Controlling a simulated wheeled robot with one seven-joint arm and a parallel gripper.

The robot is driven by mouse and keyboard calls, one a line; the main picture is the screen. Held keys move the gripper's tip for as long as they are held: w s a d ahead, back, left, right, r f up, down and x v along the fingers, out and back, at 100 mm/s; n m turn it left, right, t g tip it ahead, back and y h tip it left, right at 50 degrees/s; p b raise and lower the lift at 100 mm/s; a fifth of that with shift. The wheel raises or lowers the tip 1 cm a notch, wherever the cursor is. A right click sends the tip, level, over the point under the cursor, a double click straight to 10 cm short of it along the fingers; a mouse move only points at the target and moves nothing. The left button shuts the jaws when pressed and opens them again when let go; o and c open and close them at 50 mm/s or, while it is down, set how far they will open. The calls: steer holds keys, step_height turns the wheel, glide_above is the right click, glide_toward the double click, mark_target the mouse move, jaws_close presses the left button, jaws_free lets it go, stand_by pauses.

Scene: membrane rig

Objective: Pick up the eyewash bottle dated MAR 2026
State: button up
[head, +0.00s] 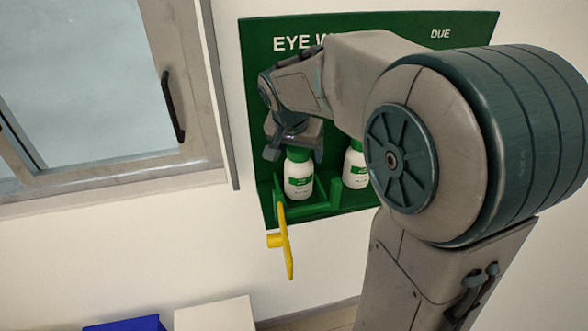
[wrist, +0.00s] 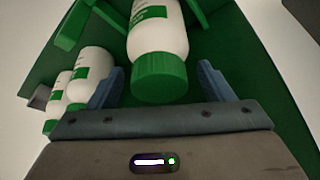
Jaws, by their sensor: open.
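A white eyewash bottle (head: 299,182) with a green cap and green-and-white label stands in the left part of the green holder. My gripper (head: 296,150) is open at its cap. In the wrist view the bottle (wrist: 158,38) lies between the spread fingers of my gripper (wrist: 160,84), its green cap near the palm. Both fingers look apart from the cap. A second bottle (head: 355,168) stands to the right, partly hidden by my arm. The wrist view shows two more bottles at the left, one nearer (wrist: 92,68) and one farther (wrist: 60,92). The label dates are too small to read.
The green board (head: 400,24) reads "EYE W…" and "DUE"; my arm covers much of it. A yellow handle (head: 284,242) hangs below the holder's left end. A window (head: 85,80) is at left. A white box (head: 215,315) and a blue item (head: 125,324) are at the bottom.

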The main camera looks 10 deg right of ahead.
jaws_close()
stand_by(0.4)
